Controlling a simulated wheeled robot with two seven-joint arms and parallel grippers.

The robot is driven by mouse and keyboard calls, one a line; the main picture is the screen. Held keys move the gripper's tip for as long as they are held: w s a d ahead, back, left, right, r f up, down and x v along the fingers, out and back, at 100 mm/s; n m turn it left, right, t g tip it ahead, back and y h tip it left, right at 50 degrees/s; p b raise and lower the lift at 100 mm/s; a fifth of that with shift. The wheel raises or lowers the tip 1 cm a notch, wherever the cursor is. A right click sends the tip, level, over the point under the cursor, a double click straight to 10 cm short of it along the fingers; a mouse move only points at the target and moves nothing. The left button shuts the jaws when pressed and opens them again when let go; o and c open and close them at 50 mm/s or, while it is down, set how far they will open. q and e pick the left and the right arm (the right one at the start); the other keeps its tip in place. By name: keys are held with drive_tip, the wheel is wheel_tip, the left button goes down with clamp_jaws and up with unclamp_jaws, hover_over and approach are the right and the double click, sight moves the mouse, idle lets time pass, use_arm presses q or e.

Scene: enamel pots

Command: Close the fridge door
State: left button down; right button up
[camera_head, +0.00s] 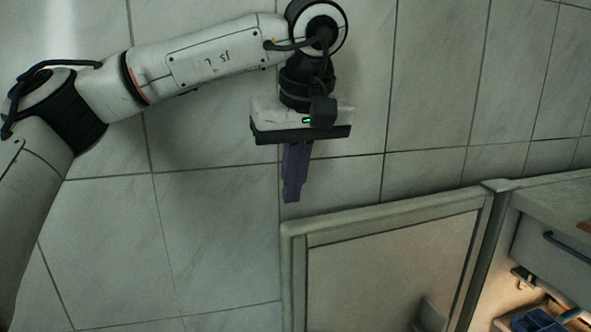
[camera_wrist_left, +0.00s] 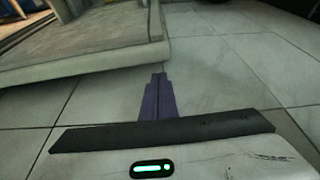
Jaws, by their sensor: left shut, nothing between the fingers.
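The fridge door (camera_head: 392,262) stands open at the lower right of the head view, swung out from the fridge body (camera_head: 560,215). Its flat inner panel and raised rim face up toward the camera. My left gripper (camera_head: 292,198) is shut and empty, its purple fingers pointing down just beyond the door's free upper-left corner. A small gap shows between fingertips and door in the head view. In the left wrist view the shut fingers (camera_wrist_left: 158,78) appear close to the door's edge (camera_wrist_left: 85,75); contact cannot be told. My right gripper is not in view.
The fridge interior at the lower right is lit and holds blue items (camera_head: 540,320). Grey tiles (camera_head: 215,235) lie clear to the left of the door.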

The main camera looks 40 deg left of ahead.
use_arm(q)
drive_tip(key=x, duration=0.4)
drive_tip(key=shift+s+d+r, duration=0.1)
drive_tip(key=shift+d, duration=0.1)
